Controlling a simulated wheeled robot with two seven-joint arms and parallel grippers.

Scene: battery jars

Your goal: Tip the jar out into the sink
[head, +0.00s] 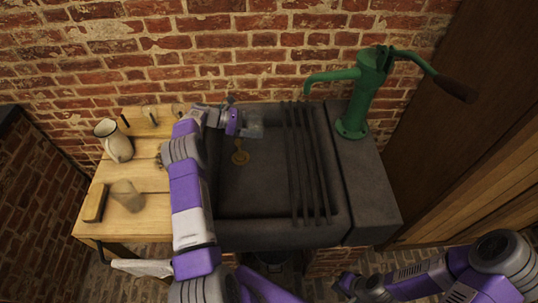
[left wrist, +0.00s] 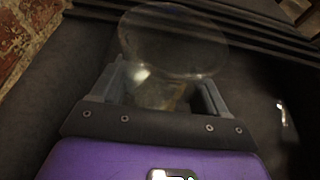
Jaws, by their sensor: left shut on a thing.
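A clear glass jar (head: 253,125) is held over the back left part of the dark stone sink (head: 265,195). My left gripper (head: 236,122) reaches in from the left and is shut on the jar. In the left wrist view the jar (left wrist: 170,45) sits between the fingers (left wrist: 157,88), its round rim showing beyond them. The jar appears tilted, but its exact angle and any contents are hard to make out. A brass drain (head: 240,157) lies on the sink floor below. My right gripper (head: 348,283) is low at the front right, away from the sink; its jaws are unclear.
Dark bars (head: 308,165) cross the sink's right part. A green hand pump (head: 366,95) stands at the back right. A wooden counter (head: 150,180) on the left holds a pitcher (head: 117,143), another glass jar (head: 127,196) and a wooden block (head: 96,203). A brick wall stands behind.

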